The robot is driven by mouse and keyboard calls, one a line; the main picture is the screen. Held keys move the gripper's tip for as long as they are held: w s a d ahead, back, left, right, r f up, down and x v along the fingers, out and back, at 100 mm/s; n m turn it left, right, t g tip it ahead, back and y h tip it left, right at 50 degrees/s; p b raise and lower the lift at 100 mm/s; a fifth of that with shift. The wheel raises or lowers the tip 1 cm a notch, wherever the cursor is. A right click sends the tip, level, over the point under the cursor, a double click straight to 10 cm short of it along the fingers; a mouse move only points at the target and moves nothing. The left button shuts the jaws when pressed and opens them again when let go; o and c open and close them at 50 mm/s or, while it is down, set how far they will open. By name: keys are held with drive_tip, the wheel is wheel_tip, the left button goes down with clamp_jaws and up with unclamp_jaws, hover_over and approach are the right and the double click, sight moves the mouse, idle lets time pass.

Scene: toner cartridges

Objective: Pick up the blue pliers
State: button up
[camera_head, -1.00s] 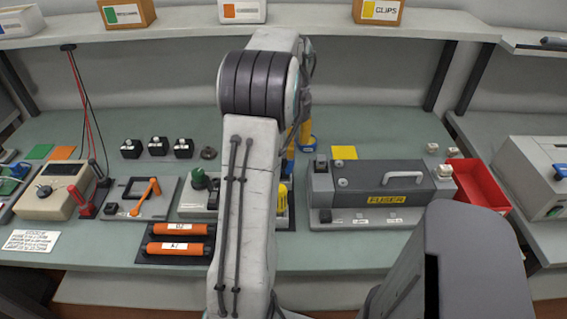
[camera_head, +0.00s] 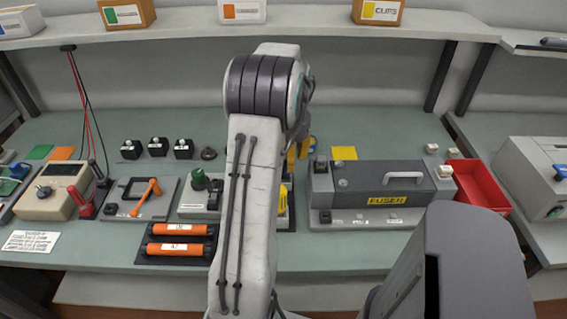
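I cannot clearly make out the blue pliers. I cannot tell whether these belong to the pliers. Another blue item (camera_head: 18,170) lies at the far left edge with green parts, and its shape is unclear. My arm reaches out over the middle of the bench and bends down at its far end. My gripper is hidden behind the arm, so its fingers and anything between them do not show.
A grey fuser unit (camera_head: 375,187) stands right of my arm, with a red bin (camera_head: 478,184) beyond it. Left are orange cartridges (camera_head: 177,249) on a dark tray, a panel with an orange handle (camera_head: 148,194) and a beige meter (camera_head: 55,188). A shelf (camera_head: 180,27) runs above.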

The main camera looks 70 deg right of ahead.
clamp_jaws()
idle(0.5)
